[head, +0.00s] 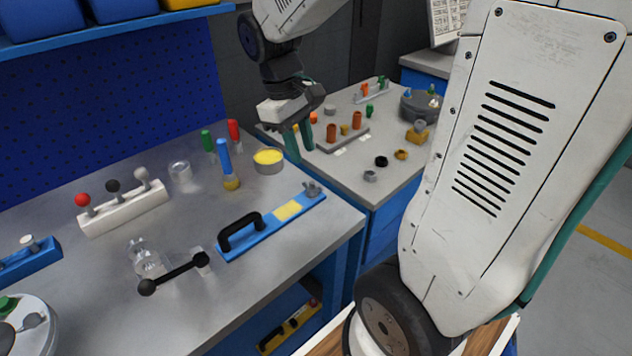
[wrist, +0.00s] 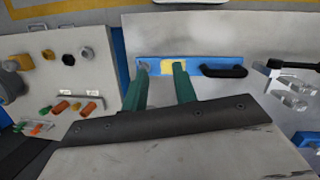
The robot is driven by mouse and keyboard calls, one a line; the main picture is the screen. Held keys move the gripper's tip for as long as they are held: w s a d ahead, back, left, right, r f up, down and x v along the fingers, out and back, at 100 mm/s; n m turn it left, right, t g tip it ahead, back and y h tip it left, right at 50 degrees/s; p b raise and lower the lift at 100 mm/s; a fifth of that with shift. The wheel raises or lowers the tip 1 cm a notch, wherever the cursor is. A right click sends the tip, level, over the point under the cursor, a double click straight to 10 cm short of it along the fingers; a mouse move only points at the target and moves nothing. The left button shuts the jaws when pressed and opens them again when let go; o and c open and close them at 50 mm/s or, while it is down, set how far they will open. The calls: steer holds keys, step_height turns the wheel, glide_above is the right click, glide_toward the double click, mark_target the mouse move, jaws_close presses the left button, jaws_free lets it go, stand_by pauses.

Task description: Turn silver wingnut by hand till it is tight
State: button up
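A small silver wingnut (head: 312,188) sits on the right end of a blue bar (head: 262,235) lying on the near bench. The bar carries a black handle (head: 240,229) and a yellow label (head: 287,210). In the wrist view the wingnut (wrist: 142,68) is just beyond the tip of the left finger, partly hard to make out. My gripper (head: 299,152) has two green fingers and is above the bench's back right edge, apart from the wingnut. In the wrist view my gripper (wrist: 160,72) is open, with nothing between the fingers.
A yellow-topped tin (head: 268,161) and blue, green and red upright pieces stand behind the bar. A second bench (head: 390,185) at right holds small parts. Bare metal surrounds the bar.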

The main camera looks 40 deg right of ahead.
steer(key=n+g, duration=0.2)
glide_toward(312, 188)
steer(key=shift+s+d+f, duration=0.1)
steer(key=shift+s+d, duration=0.3)
steer(key=shift+s, duration=0.35)
steer(key=x, duration=0.7)
steer(key=shift+s+d+f, duration=0.1)
steer(key=shift+d+f, duration=0.05)
steer(key=shift+f, duration=0.15)
jaws_close()
